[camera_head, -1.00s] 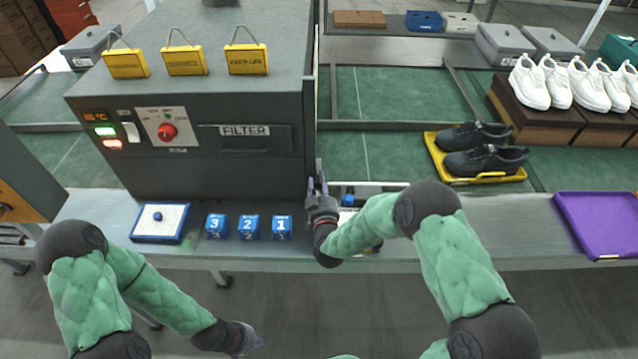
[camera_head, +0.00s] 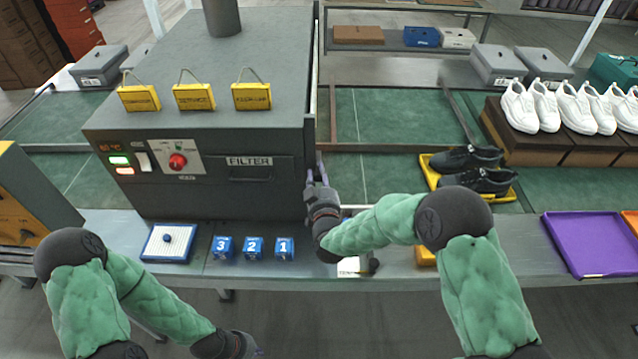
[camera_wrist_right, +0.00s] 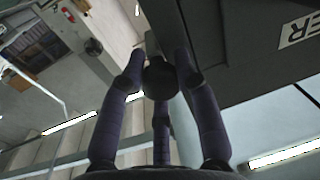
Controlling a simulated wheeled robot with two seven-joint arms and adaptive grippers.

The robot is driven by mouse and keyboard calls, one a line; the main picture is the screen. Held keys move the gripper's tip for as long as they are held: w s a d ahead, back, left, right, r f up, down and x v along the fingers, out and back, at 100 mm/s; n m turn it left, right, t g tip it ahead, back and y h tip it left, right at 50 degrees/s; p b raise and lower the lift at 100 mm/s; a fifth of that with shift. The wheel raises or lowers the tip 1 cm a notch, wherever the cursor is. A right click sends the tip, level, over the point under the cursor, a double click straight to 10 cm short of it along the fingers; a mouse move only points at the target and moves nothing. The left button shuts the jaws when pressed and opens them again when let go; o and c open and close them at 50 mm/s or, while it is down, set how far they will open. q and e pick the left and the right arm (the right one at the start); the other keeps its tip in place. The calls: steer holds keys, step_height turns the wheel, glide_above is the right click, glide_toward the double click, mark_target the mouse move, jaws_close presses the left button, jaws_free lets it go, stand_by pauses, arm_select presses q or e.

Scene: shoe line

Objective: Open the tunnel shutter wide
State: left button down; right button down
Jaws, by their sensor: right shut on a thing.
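The grey tunnel (camera_head: 205,118) stands on the bench at left of centre, with its FILTER drawer (camera_head: 250,168) in front. Its shutter (camera_head: 315,95) shows nearly edge-on as a thin dark strip at the tunnel's right side; I cannot tell how far open it is. My right gripper (camera_head: 317,178) is at the tunnel's right front edge. In the right wrist view its fingers (camera_wrist_right: 160,72) are closed around a dark round knob (camera_wrist_right: 160,80). My left gripper (camera_head: 250,347) hangs low at the bottom edge, empty of anything visible; its fingers are too unclear to judge.
Three yellow tags (camera_head: 194,97) stand on the tunnel. Blue numbered blocks (camera_head: 253,248) and a white-topped blue pad (camera_head: 169,243) lie in front. Black shoes (camera_head: 470,158) sit on a yellow tray right of the tunnel, and a purple tray (camera_head: 600,245) lies at right.

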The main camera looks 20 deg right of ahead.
step_height(320, 180, up, 4)
steer(key=shift+r+p, duration=0.2)
steer(key=shift+p, duration=0.55)
steer(key=c, duration=0.9)
jaws_free()
steer(key=shift+f, duration=0.1)
steer(key=s+a, duration=0.1)
steer(key=s, duration=1.1)
steer(key=shift+a, duration=0.4)
steer(key=shift+w, duration=0.1)
